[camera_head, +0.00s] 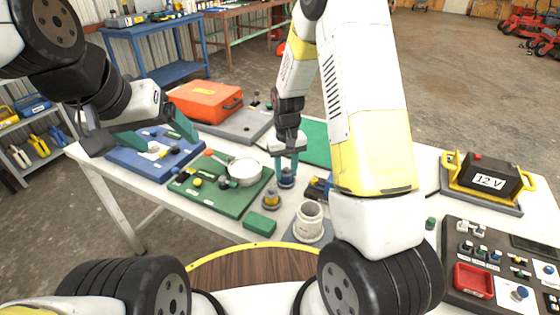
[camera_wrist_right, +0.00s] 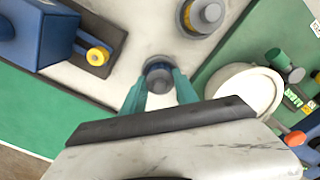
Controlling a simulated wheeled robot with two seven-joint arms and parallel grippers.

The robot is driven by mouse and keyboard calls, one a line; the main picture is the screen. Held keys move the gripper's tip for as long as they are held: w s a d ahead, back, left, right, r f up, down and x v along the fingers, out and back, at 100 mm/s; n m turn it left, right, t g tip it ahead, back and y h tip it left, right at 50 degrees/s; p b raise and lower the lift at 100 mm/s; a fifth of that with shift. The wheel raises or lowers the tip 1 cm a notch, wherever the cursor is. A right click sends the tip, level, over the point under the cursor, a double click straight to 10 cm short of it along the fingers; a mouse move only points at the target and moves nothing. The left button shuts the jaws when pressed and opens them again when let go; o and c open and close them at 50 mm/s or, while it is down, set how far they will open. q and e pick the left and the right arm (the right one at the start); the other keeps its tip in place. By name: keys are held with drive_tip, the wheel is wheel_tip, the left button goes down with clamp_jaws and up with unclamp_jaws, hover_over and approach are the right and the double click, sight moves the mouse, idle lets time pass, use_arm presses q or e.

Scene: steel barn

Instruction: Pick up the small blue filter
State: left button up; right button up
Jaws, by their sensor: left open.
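The small blue filter (camera_head: 286,180), a short round piece with a dark grey top, stands upright on the white table near its middle. It also shows in the right wrist view (camera_wrist_right: 158,76). My right gripper (camera_head: 286,162) points down over it, its teal fingers apart on either side of the filter's top. The right wrist view shows the fingertips (camera_wrist_right: 159,84) close beside it; I cannot tell whether they touch it. My left gripper (camera_head: 155,138) is open and empty above the blue board at the left.
A green board (camera_head: 227,203) with a white pot (camera_head: 244,171) lies left. An orange case (camera_head: 205,101) is behind. A 12 V battery (camera_head: 486,178) stands right.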

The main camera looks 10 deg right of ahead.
clamp_jaws()
